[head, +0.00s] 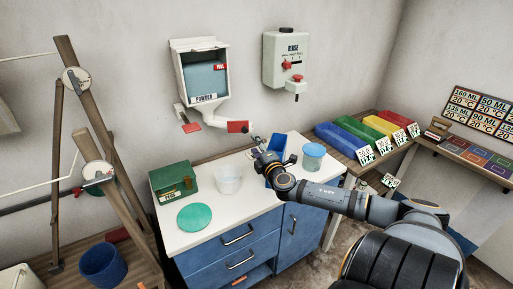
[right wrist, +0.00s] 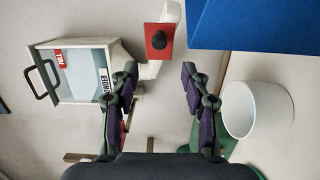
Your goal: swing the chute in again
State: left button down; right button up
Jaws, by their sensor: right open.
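The powder dispenser (head: 205,78) hangs on the back wall. Its white chute (head: 214,118) sticks out to the right below it and ends in a red plate (head: 238,127). In the right wrist view the red plate (right wrist: 154,36) carries a dark knob, and the dispenser (right wrist: 82,72) lies to its left. My right gripper (head: 257,140) is just right of and below the plate in the head view. In the right wrist view the gripper (right wrist: 160,78) is open and empty, its fingers apart from the plate and knob. My left gripper is not in view.
A whitish tub (head: 228,182), a blue container (head: 277,147), a blue-topped cup (head: 313,157), a green box (head: 173,181) and a green disc (head: 194,217) stand on the white counter (head: 240,212). The rinse dispenser (head: 285,60) hangs right of the powder dispenser. Coloured bins (head: 345,143) stand farther right.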

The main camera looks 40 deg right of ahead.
aim_at(244, 131)
jog(key=shift+s, duration=0.15)
